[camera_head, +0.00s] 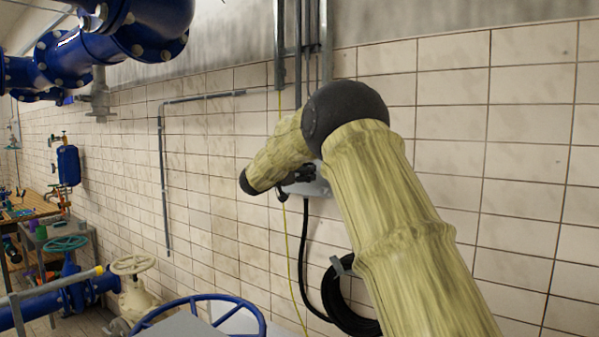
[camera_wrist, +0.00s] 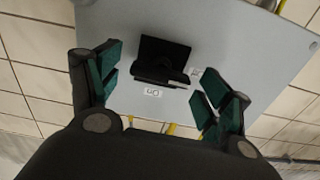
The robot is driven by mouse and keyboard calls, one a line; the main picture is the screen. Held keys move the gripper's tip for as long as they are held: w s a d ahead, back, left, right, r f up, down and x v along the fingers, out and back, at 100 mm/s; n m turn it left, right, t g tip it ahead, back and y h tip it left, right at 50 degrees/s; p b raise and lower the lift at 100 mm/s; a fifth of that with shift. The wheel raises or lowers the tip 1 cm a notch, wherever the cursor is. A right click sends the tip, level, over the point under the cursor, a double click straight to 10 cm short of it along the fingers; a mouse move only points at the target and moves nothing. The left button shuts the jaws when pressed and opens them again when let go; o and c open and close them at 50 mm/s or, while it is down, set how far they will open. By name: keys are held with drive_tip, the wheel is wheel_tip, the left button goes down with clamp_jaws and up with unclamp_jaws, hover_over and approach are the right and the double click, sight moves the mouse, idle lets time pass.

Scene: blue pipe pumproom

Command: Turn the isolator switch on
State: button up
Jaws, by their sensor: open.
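The isolator switch is a black handle (camera_wrist: 163,60) on a light grey box (camera_wrist: 225,30) in the wrist view. A small white label (camera_wrist: 153,92) reading "On", turned in the picture, sits beside the handle. Another small label (camera_wrist: 194,72) is too small to read. My gripper (camera_wrist: 162,76) is open, with its green-padded fingers on either side of the handle. I cannot tell whether they touch it. In the head view my gripper (camera_head: 292,186) is at the wall box (camera_head: 318,186), which my arm largely hides; the handle cannot be made out there.
A black cable (camera_head: 304,240) runs down from the box to a coil (camera_head: 345,300). A yellow-green wire (camera_head: 290,255) hangs beside it. A blue handwheel (camera_head: 205,305) and a cream valve wheel (camera_head: 132,264) stand below left. The tiled wall to the right is clear.

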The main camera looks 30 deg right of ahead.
drive_tip(key=c, duration=1)
drive_tip(key=shift+f+m+b, duration=0.1)
drive_tip(key=shift+m+b, duration=0.2)
drive_tip(key=shift+b, duration=0.15)
drive_tip(key=shift+s+f+m+b, duration=0.1)
drive_tip(key=shift+f+m+b, duration=0.05)
drive_tip(key=shift+m+b, duration=4.35)
drive_tip(key=shift+s+f+m+b, duration=0.1)
drive_tip(key=shift+m+b, duration=3.8)
drive_tip(key=shift+b, duration=1.15)
drive_tip(key=shift+r, duration=0.1)
drive_tip(key=o, duration=1)
drive_tip(key=shift+d, duration=0.1)
